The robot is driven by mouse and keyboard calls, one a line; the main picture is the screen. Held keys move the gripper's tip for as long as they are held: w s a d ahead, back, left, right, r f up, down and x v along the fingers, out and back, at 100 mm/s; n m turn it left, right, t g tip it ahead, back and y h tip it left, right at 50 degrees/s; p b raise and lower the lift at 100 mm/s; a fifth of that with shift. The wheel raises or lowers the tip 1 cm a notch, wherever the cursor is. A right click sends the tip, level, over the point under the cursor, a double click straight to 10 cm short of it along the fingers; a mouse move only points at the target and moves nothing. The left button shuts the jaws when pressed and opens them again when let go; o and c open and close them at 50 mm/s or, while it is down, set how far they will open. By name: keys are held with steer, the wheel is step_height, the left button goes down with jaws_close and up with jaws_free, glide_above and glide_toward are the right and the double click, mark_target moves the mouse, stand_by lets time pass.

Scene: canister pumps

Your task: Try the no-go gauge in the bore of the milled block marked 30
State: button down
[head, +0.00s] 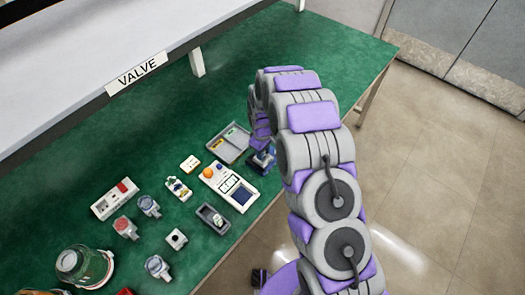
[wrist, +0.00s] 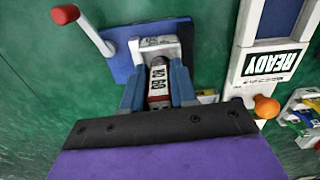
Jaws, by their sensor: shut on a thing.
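In the wrist view, my gripper (wrist: 157,75) is shut on the no-go gauge (wrist: 158,85), whose white label reads NO GO with a red band below it. The gauge's far end points at a pale block (wrist: 160,42) on a blue plate (wrist: 124,65). A small marking shows on the block, too small to read. I cannot tell whether the gauge tip is inside the bore or only in front of it. In the head view, my gripper (head: 262,160) is beside the white tester, largely hidden by my arm.
A lever with a red knob (wrist: 65,14) rises left of the block. The white tester (head: 229,187) with an orange knob lies close by, its label reading READY. A grey divided tray (head: 222,153), a dark tray (head: 220,229) and a pale holed block (head: 176,239) are on the green bench.

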steer(key=shift+r, duration=0.1)
steer(key=shift+r+p, duration=0.35)
steer(key=shift+r, duration=0.85)
steer(key=shift+r, duration=0.1)
steer(key=shift+r+p, duration=0.65)
steer(key=shift+r, duration=1.75)
